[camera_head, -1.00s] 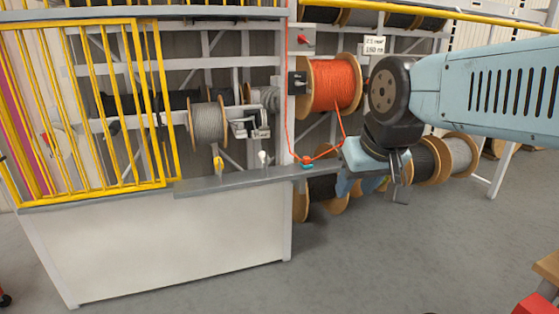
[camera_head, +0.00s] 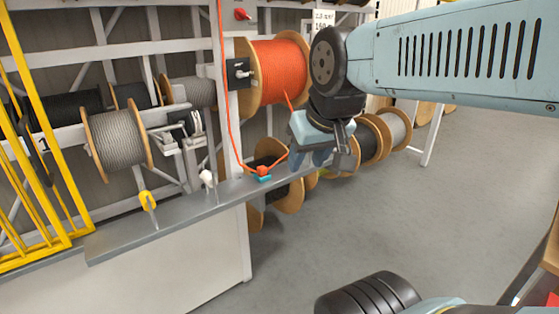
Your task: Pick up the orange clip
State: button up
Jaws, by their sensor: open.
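A small orange clip (camera_head: 263,171) sits at the right end of the grey ledge (camera_head: 185,213), on a small teal piece. An orange cable (camera_head: 231,125) runs down to it and another stretch goes up to the right toward the orange reel. My gripper (camera_head: 322,160) is to the right of the clip and apart from it, beside the ledge's end. It is open, with nothing seen between the fingers. My wrist partly hides the fingers and the cable beyond.
The reel of orange cable (camera_head: 278,72) hangs behind my arm. A yellow-handled part (camera_head: 148,200) and a white knob (camera_head: 207,178) stand on the ledge. A yellow barrier (camera_head: 22,120) is at left. More reels (camera_head: 393,128) sit low behind my gripper. The floor (camera_head: 440,215) at right is clear.

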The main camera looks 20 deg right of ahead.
aim_at(262, 171)
jog(key=z, duration=0.15)
jog(key=i, duration=0.5)
jog(key=z, duration=0.4)
jog(key=k, duration=0.9)
jog(key=z, duration=0.2)
jog(key=i, duration=0.9)
jog(key=u, duration=0.15)
